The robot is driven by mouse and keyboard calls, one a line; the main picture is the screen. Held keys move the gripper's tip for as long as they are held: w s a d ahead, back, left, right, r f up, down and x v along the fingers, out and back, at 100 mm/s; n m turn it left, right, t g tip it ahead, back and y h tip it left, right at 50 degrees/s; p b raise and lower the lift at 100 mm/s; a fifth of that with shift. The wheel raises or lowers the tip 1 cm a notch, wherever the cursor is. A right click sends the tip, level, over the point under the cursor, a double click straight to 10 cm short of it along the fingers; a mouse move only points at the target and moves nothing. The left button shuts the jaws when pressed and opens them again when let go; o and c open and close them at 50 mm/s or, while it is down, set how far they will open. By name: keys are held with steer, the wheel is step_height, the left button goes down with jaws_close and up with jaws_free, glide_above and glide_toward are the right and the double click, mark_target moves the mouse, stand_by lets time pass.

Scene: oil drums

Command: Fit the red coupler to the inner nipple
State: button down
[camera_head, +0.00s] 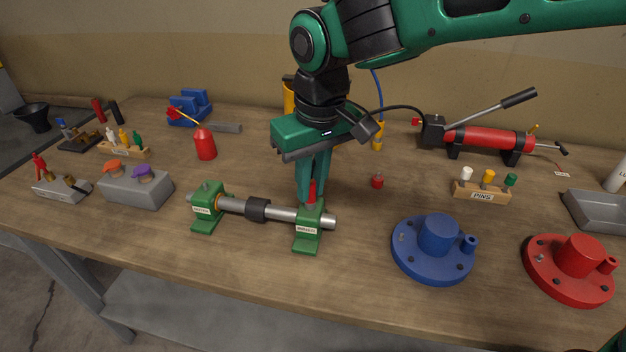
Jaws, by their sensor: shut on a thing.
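My gripper (313,190) points down with its green fingers shut over the right green bearing block (308,238). A red piece (312,188), seemingly the red coupler, shows at the fingertips, upright, right above that block. The nipple under it is hidden, and I cannot tell whether the red piece touches it. A left green bearing block (206,210) stands at the other end of a steel shaft (282,213) with a dark collar. Both blocks carry small white labels too small to read surely.
A red grease pump (490,138) with a black hose (385,108) stands at the back right. A small red piece (377,181) lies right of my gripper. Blue (434,262) and red (570,270) flanged housings stand front right. A red oil can (205,144) stands left.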

steer(key=c, duration=1.6)
jaws_free()
steer(key=shift+r, duration=0.15)
steer(key=r, duration=0.7)
steer(key=s+d+r, duration=0.1)
steer(key=r, duration=0.2)
steer(key=shift+s+r, duration=0.1)
steer(key=shift+r, duration=0.1)
